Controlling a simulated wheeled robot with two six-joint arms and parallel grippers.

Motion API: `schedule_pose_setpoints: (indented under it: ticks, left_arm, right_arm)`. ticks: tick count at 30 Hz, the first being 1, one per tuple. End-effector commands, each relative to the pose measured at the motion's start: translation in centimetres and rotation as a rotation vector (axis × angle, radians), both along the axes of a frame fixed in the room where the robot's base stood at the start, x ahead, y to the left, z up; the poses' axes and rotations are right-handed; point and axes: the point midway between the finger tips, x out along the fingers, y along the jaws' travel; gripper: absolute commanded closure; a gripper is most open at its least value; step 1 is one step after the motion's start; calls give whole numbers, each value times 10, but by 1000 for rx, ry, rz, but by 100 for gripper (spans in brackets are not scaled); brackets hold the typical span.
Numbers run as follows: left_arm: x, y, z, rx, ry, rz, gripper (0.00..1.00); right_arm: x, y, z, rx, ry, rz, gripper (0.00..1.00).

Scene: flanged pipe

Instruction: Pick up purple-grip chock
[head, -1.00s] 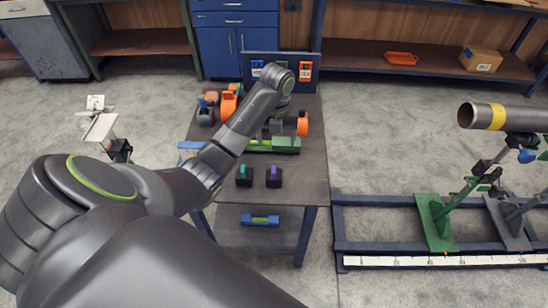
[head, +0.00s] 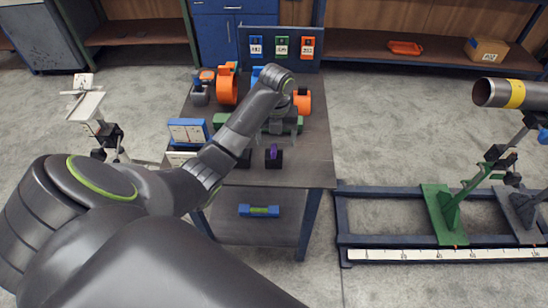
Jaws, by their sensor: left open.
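The purple-grip chock (head: 274,158) is a small black block with a purple grip on top. It stands upright near the front edge of the workbench in the head view. My left gripper (head: 279,132) hangs down from the wrist, just behind and above the chock in the picture. It is open and appears empty, and its fingertips are hard to make out against the green object behind. A similar dark chock (head: 244,160) stands to the left, partly hidden by my left forearm. My right gripper is not in view.
The workbench (head: 310,170) also holds orange clamps (head: 228,86), another orange part (head: 303,101), a green block (head: 219,121) and a blue-framed white box (head: 188,131). A blue board (head: 281,47) stands at its back. A pipe (head: 512,94) on stands is at right.

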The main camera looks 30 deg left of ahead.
Motion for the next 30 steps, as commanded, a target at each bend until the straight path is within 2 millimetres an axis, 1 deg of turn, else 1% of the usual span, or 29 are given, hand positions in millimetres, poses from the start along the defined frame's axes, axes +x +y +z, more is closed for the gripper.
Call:
schedule_pose_setpoints:
  ticks: [1, 5, 8, 11, 12, 15, 18, 24, 30]
  left_arm:
    - [0, 0, -8, 0, 0, 0, 25]
    - [-1, 1, -12, 0, 0, 0, 25]
    - [-3, 2, -25, -1, 3, 0, 25]
    - [-5, 4, -37, -1, 5, 2, 25]
    - [-5, 4, -44, -2, 5, 1, 25]
    - [-5, 4, -55, 0, 2, 0, 25]
    - [-4, 4, -60, 1, 1, 0, 25]
    - [-4, 4, -60, 1, 0, 0, 25]
    - [-4, 4, -60, 1, 0, 0, 52]
  right_arm:
    - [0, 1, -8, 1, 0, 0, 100]
    - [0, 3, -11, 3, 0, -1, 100]
    - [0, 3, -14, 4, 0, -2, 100]
    - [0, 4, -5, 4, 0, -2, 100]
    - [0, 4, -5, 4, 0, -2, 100]
    - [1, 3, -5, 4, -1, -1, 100]
    - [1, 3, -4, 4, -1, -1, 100]
    - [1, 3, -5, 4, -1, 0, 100]
    - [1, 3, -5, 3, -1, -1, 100]
